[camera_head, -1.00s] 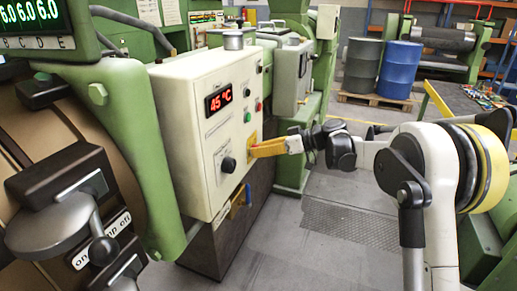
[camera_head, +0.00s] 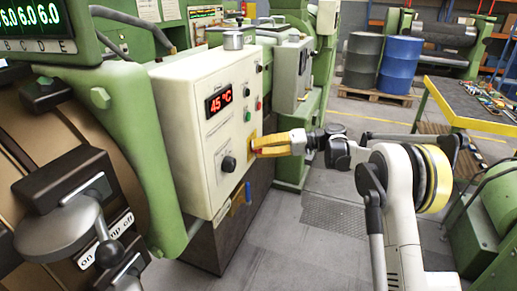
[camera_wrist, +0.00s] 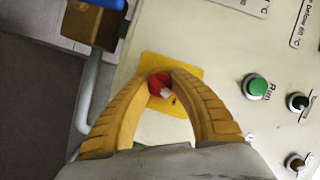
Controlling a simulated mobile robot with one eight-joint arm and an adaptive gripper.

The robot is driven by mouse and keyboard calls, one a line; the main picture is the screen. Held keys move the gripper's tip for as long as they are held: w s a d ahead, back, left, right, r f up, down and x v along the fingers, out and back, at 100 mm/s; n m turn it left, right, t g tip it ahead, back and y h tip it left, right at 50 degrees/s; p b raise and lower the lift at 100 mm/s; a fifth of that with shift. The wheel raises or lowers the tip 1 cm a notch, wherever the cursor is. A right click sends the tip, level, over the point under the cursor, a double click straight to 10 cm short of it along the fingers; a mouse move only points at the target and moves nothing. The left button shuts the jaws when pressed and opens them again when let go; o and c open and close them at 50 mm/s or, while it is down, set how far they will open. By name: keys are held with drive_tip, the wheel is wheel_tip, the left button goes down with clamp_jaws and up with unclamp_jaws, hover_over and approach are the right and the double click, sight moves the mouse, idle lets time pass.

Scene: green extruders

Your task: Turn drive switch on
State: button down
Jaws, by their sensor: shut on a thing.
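A red rotary switch (camera_wrist: 157,85) sits on a yellow plate (camera_wrist: 187,73) on the pale control panel in the wrist view. I take it as the drive switch; I see no readable label on it. My gripper (camera_wrist: 160,78) has two curved yellow fingers closed around the red switch, one on each side. In the head view my gripper (camera_head: 254,147) reaches the panel's right edge from the right. The fingers hide most of the switch there, and only a bit of the yellow plate (camera_head: 252,136) shows.
The control panel (camera_head: 200,142) has a red 45 °C display (camera_head: 219,101) and a black knob (camera_head: 228,164). A green button (camera_wrist: 256,87) and smaller knobs sit near the fingers. A yellow-edged table (camera_head: 480,104) stands at the right. Grey floor lies below.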

drive_tip(key=shift+m, duration=0.5)
drive_tip(key=shift+g+y, duration=0.3)
drive_tip(key=c, duration=1.1)
unclamp_jaws()
drive_tip(key=shift+a, duration=0.1)
drive_tip(key=d, duration=0.4)
drive_tip(key=d+r, duration=0.1)
drive_tip(key=d, duration=0.7)
drive_tip(key=shift+w+r, duration=0.1)
drive_tip(key=shift+r, duration=0.1)
